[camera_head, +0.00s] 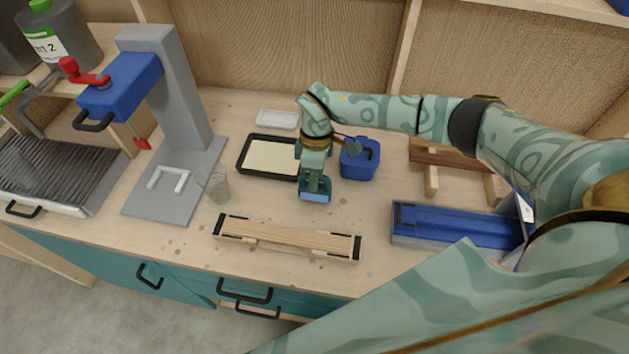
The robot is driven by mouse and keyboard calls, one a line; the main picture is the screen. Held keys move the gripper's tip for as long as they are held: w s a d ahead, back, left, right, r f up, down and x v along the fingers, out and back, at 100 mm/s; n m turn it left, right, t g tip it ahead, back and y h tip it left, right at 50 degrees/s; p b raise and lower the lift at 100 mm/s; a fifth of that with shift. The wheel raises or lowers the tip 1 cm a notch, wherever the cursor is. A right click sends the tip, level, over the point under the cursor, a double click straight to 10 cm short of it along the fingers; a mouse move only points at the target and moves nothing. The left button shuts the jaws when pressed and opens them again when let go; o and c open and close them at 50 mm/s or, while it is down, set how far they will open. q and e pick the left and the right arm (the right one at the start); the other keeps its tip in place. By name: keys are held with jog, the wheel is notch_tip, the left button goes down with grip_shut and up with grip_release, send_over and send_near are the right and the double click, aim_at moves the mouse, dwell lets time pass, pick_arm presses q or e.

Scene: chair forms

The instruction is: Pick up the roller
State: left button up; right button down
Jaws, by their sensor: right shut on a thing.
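My right gripper (314,178) points down over the middle of the workbench, to the right of a black tray (268,156) with a cream-coloured inside. It is shut on the roller (315,196), which shows as a small blue piece at the fingertips. Most of the roller is hidden by the gripper, and I cannot tell whether it touches the bench. My left gripper is not in view.
A blue container (360,160) stands close right of the gripper. A wooden piece with black ends (288,238) lies in front. A blue trough (455,228) is at right. A glass (218,188) and a grey press (178,105) stand left.

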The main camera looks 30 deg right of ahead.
jog(key=s+r+p, duration=0.1)
jog(key=s+r, duration=1.1)
jog(key=s, duration=0.2)
jog(key=shift+a, duration=0.45)
